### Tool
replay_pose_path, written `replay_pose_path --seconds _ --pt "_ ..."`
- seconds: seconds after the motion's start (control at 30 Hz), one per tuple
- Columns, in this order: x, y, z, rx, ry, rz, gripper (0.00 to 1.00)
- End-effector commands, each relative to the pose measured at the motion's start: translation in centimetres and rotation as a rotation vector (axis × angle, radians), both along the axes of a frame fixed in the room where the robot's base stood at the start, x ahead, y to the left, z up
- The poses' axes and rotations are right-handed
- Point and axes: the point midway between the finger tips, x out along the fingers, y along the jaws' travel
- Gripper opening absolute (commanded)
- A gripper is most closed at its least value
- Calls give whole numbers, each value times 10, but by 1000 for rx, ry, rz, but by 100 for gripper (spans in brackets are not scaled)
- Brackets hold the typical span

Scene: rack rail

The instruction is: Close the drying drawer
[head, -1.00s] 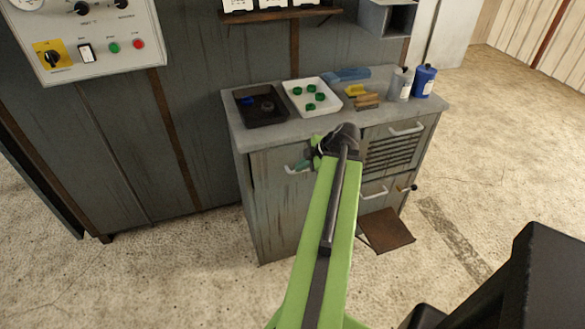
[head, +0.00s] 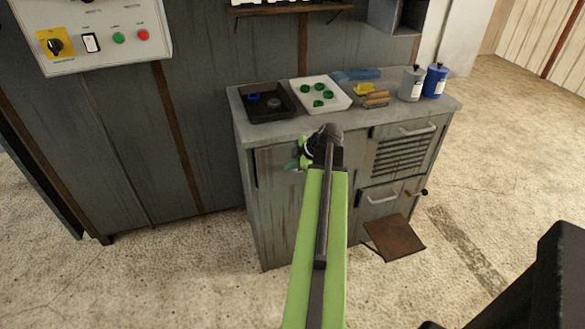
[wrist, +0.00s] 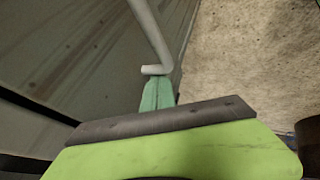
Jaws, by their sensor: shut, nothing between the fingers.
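The grey cabinet (head: 275,215) has a louvred front (head: 400,155) with a pale bar handle (head: 418,130) at upper right. A plain front lies left of it, partly hidden by my arm, with a dark gap (head: 254,170) at its upper left edge. I cannot tell for sure which front is the drying drawer. My gripper (head: 291,164) is at the upper part of the plain front. In the wrist view its green fingertips (wrist: 158,93) are together and empty, right by the end of a pale bar handle (wrist: 150,35). Whether they touch it is unclear.
The cabinet top carries a black tray (head: 287,114), a white tray (head: 338,104) with several green pieces, and bottles (head: 434,80). Below, a lower drawer (head: 370,205) and a brown flap (head: 396,240) stick out near the floor. Open floor (head: 500,160) lies to the right.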

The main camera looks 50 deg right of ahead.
Motion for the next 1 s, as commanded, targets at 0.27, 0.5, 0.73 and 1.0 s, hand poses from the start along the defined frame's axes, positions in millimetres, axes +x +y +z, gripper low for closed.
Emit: replay_pose_path --seconds 0.27,0.5,0.73,1.0 --pt "13 -11 0 -1 -1 0 0" --pt "17 -14 1 -2 -4 -4 0" --pt "13 -7 1 -1 -5 -1 0" --pt "-24 17 36 3 2 5 0"
